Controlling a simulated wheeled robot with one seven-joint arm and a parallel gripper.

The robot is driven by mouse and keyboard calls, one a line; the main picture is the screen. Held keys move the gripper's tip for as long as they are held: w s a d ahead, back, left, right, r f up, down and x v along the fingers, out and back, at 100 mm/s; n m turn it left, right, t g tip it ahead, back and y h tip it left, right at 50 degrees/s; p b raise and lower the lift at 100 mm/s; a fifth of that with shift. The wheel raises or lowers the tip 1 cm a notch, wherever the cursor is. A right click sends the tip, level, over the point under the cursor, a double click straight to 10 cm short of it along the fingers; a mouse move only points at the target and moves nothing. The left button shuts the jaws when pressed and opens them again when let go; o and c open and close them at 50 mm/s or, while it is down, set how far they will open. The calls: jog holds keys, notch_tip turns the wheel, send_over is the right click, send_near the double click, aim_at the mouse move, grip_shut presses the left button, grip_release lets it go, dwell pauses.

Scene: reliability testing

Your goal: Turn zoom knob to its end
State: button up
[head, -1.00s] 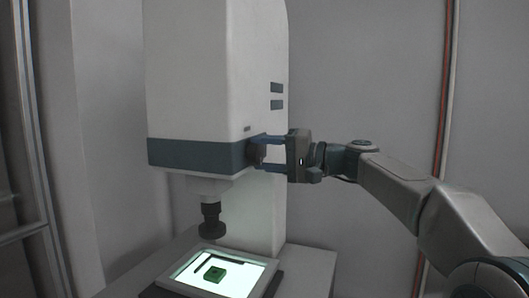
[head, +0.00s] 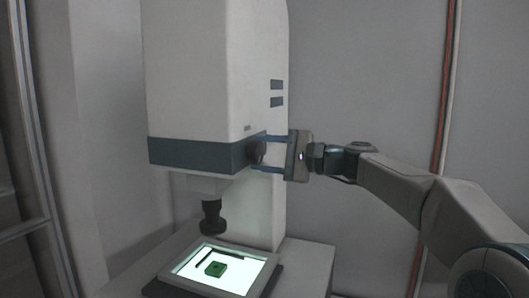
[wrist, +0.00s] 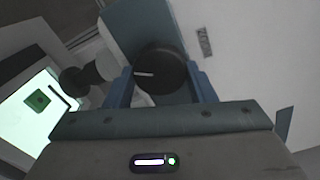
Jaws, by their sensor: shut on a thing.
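The zoom knob (head: 259,153) is a dark round knob on the right side of the machine's blue-grey band. In the wrist view the knob (wrist: 160,70) shows a white pointer line that lies nearly level, on the left part of its face. My gripper (head: 265,154) reaches in from the right, with one blue finger above the knob and one below it. In the wrist view the fingers stand on the left and right of the knob, and my gripper is shut on it. The knob's end marks cannot be made out.
The tall white machine (head: 215,75) stands against a grey wall. Free room lies to the right of the machine, around my arm.

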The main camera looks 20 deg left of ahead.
dwell(0.4)
jog(key=o, duration=1)
jog(key=shift+d, duration=0.15)
jog(key=d+b, duration=0.1)
jog(key=d, duration=0.3)
jog(key=d+b, duration=0.1)
jog(key=d, duration=0.4)
jog(key=s+d+b, duration=0.1)
jog(key=d+b, duration=0.1)
jog(key=d, duration=0.2)
jog(key=shift+d, duration=0.3)
